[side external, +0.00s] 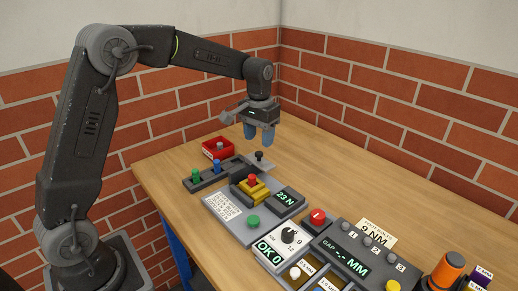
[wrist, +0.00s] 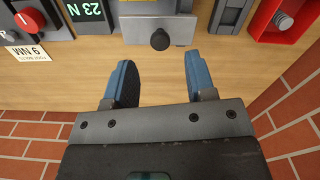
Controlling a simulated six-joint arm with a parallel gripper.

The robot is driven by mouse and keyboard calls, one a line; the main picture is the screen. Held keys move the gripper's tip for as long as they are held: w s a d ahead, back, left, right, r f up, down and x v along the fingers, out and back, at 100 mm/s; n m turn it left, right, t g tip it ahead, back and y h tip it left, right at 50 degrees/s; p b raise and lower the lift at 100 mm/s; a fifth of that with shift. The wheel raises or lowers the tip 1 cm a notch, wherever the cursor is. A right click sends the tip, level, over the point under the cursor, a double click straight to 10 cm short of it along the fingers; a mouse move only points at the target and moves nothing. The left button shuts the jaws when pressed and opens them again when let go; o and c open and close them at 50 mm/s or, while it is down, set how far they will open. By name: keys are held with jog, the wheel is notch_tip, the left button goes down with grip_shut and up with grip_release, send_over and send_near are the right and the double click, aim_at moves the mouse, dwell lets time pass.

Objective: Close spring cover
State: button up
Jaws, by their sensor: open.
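My gripper (side external: 259,142) has two blue fingers pointing down, above the table behind the cover. In the wrist view my gripper (wrist: 158,63) is open and empty, the knob lying ahead of the gap between its fingertips. I see no contact with the knob. The cover's hinge is not clear.
A yellow block with a red button (side external: 252,186) and a "23 N" display (side external: 287,199) stand close by. A dark rack (side external: 205,178) with green and blue pegs and a red bin (side external: 217,148) lie left. Brick walls border the table; its back right is clear.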

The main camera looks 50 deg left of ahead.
aim_at(259, 153)
jog(key=shift+f, duration=2.1)
grip_shut()
